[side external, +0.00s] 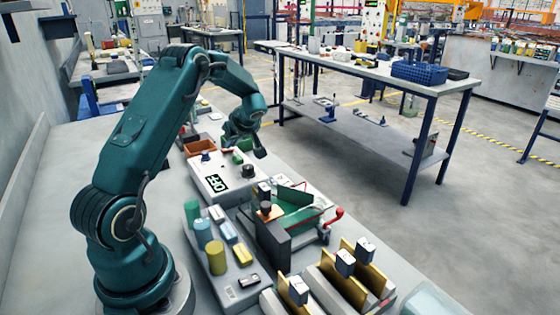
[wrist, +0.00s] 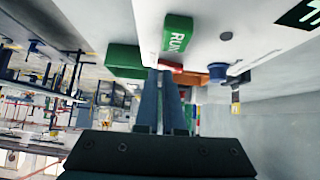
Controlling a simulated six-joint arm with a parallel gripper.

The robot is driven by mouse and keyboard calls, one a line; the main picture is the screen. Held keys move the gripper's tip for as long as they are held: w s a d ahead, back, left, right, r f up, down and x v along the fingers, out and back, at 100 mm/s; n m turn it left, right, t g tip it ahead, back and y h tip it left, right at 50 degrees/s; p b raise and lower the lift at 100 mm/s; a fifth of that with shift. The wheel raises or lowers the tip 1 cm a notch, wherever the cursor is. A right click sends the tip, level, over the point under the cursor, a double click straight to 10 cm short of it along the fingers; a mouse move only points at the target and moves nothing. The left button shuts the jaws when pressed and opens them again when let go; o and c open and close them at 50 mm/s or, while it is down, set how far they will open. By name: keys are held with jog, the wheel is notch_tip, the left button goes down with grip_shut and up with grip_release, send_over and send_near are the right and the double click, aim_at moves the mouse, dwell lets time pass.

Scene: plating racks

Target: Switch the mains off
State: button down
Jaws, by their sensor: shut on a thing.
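The white control box (side external: 205,172) stands on the bench below my arm's end. It carries a display (side external: 216,184), a green block marked RUN (wrist: 178,35), a blue knob (side external: 207,156) and a dark knob (side external: 248,171). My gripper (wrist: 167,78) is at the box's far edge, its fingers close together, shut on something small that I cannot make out. A red part (wrist: 180,68) shows at the fingertips, and I cannot tell whether they touch it. The blue knob also shows right of the fingers in the wrist view (wrist: 218,71). A plain green block (wrist: 125,61) is left of the fingertips.
An orange bin (side external: 199,146) stands behind the box. In front are a green-lined fixture (side external: 295,212) with a red handle (side external: 334,217), a tray with coloured cylinders (side external: 216,258) and gold plates in racks (side external: 352,286). The bench at left is clear.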

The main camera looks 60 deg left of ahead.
jog(key=shift+s+f, duration=0.3)
jog(key=shift+f, duration=0.05)
jog(key=shift+s, duration=0.85)
notch_tip(320, 180, up, 5)
jog(key=shift+w+a, duration=0.1)
jog(key=shift+w, duration=0.05)
jog(key=v, duration=1)
